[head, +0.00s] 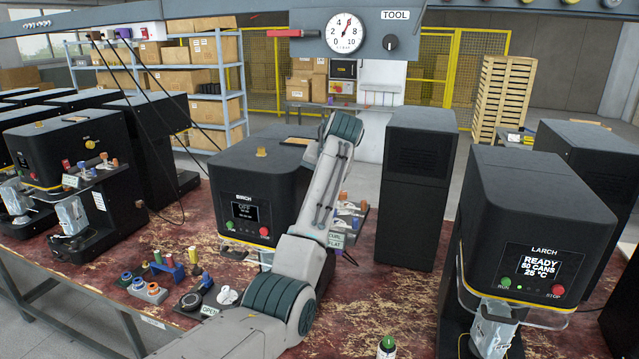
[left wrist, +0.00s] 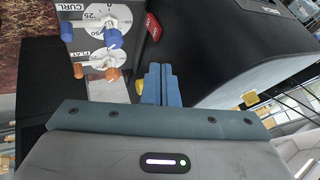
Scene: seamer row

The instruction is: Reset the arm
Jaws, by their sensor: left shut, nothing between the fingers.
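My left arm (head: 325,190) rises from the bottom of the head view and crosses in front of the BIRCH seamer (head: 262,175). Its fingers are hidden in that view. In the left wrist view my left gripper (left wrist: 160,70) has its blue fingers together, with nothing between them. The gap between fingertips and block is hard to judge. The block also shows in the head view (head: 337,240), partly behind my arm. My right gripper is not in view.
The LARCH seamer (head: 535,240) stands at right, its screen reading READY. A tall black cabinet (head: 415,185) stands between the seamers. Several spools and knobs (head: 165,270) sit at left on the worn red bench (head: 110,315). A gauge panel (head: 350,35) hangs above.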

